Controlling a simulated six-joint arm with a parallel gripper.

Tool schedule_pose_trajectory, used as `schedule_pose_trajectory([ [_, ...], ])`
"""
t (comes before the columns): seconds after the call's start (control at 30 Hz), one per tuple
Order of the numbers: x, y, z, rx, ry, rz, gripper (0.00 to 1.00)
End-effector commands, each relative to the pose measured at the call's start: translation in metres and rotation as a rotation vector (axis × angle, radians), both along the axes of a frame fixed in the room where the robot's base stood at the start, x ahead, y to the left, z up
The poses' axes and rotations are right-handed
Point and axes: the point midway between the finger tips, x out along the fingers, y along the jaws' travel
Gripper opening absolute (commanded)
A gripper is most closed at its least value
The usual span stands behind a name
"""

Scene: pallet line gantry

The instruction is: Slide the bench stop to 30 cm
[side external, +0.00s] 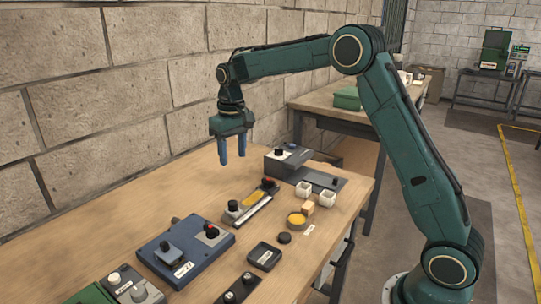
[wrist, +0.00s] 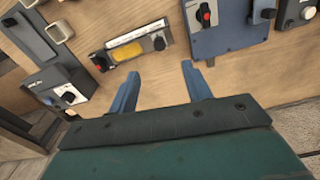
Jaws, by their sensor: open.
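A device with a pale ruler-like strip (side external: 250,212), which looks like the bench stop, lies on the wooden bench. The scale marks are too small to read, and I cannot tell which part slides. My gripper (side external: 232,160) is open and empty, pointing down above the bench, apart from the device. Its fingers (wrist: 160,70) also show in the wrist view.
A blue box (side external: 212,252) with a lever and red knob stands nearer the camera. A grey unit (side external: 298,163) stands beyond the device. The wall-side bench is clear.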

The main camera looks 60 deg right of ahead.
Motion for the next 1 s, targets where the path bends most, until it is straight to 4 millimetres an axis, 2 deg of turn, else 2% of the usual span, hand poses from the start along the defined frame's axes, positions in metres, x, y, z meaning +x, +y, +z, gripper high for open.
schedule_pose_trajectory([
  [0.1, 0.013, -0.004, -0.018, 0.003, 0.023, -0.006, 0.49],
  [0.27, 0.021, -0.007, -0.029, 0.004, 0.036, -0.010, 0.49],
  [0.67, 0.022, -0.008, -0.036, 0.004, 0.040, -0.011, 0.49],
  [0.87, 0.022, -0.008, -0.053, 0.004, 0.042, -0.011, 0.49],
  [1.0, 0.022, -0.008, -0.071, 0.004, 0.042, -0.010, 0.49],
])
